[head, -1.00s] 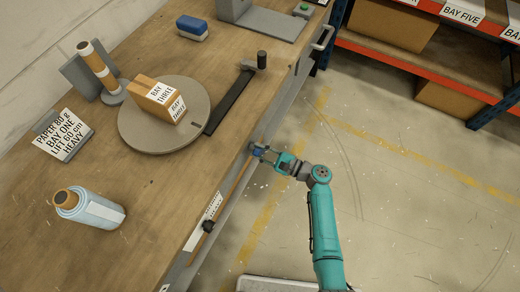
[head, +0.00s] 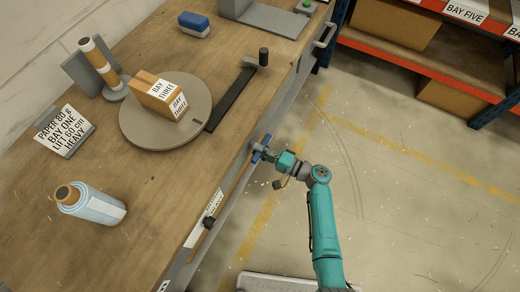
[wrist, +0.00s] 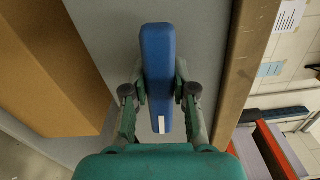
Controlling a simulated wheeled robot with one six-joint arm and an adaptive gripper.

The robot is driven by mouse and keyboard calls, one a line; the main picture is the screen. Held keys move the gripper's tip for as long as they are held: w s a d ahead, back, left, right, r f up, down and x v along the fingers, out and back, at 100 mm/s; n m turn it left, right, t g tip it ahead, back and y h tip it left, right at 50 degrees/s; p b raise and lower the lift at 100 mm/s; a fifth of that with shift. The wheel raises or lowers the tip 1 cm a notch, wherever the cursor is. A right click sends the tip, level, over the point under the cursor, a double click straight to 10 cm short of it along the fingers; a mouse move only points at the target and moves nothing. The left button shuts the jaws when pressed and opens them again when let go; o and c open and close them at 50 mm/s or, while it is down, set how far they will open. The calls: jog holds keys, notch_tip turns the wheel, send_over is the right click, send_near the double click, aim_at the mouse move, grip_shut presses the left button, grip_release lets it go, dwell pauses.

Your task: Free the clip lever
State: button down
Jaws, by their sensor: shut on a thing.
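In the head view a blue lever (head: 261,148) shows at the front side of the workbench, near the top end of a long thin wooden strip (head: 234,186). My gripper (head: 263,155) is at the lever. In the wrist view the lever is a long blue bar (wrist: 157,55) with a small white mark near its lower end. The fingers of my gripper (wrist: 159,90) are shut on it, one on each side. How the lever joins the bench is hidden.
On the bench (head: 130,250) are a round turntable (head: 135,130) with a carton (head: 158,96), a blue-white roll (head: 95,207) and a black bar (head: 230,100). The floor (head: 400,200) at right is clear.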

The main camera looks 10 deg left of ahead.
jog(key=shift+f+n, duration=0.15)
jog(key=shift+n, duration=0.45)
jog(key=c, duration=0.9)
grip_release()
jog(key=v, duration=1.2)
